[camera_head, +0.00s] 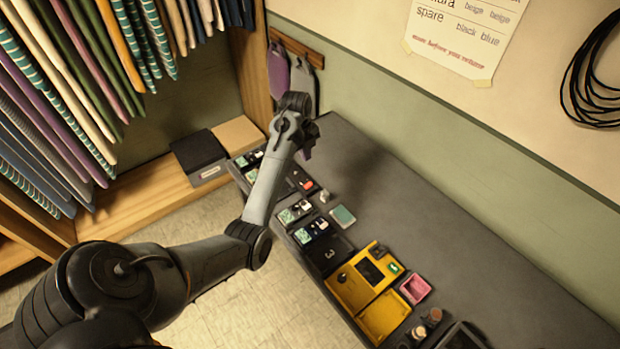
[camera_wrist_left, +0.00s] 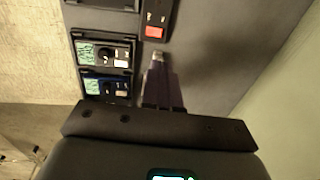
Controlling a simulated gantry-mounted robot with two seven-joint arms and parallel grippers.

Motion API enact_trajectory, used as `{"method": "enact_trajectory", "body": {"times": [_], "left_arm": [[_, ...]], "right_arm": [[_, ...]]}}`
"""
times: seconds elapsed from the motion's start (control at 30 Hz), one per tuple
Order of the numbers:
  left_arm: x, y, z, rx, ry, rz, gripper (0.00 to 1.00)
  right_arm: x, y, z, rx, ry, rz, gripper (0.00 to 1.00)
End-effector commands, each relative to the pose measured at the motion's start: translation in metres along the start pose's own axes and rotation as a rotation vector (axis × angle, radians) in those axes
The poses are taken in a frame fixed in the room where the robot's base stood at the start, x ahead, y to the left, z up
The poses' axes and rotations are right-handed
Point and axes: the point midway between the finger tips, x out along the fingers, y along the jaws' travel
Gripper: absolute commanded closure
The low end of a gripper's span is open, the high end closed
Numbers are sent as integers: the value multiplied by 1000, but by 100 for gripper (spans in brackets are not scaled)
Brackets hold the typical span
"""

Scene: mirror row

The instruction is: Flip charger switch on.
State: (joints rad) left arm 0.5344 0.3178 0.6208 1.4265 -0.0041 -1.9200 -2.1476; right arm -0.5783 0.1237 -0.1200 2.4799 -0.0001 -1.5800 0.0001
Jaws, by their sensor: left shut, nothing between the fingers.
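A red switch (camera_head: 308,185) sits at the end of a black charger block on the grey counter. In the left wrist view the red switch (camera_wrist_left: 154,32) shows at the top, beyond the fingertips. My left gripper (camera_head: 307,152) is above the counter, behind the switch in the head view and partly hidden by its own wrist. In the left wrist view my left gripper (camera_wrist_left: 161,76) is shut and empty, its fingers apart from the switch. Whether the switch is on or off cannot be told. My right gripper is out of view.
Black device units with green screens (camera_head: 295,212) line the counter's front edge. A small pale thing (camera_head: 324,196) and a green-topped box (camera_head: 343,215) stand close to the switch. A yellow case (camera_head: 352,290) and a pink tray (camera_head: 415,289) lie nearer. The counter's wall side is clear.

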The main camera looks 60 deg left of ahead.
Motion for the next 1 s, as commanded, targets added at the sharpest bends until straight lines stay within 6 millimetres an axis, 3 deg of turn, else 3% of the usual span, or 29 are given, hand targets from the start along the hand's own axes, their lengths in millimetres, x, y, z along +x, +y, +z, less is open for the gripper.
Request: {"method": "enact_trajectory", "body": {"times": [0.17, 0.6, 0.8, 1.0], "left_arm": [[20, 1, -1, 0, 1, 4, 100], [99, 1, -1, 0, 1, 3, 100], [122, 0, -1, -1, 1, 1, 100], [134, 0, 0, 0, 0, 0, 100]], "right_arm": [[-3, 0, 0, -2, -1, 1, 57], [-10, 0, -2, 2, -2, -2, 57], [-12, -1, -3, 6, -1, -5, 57], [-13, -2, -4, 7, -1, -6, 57]]}}
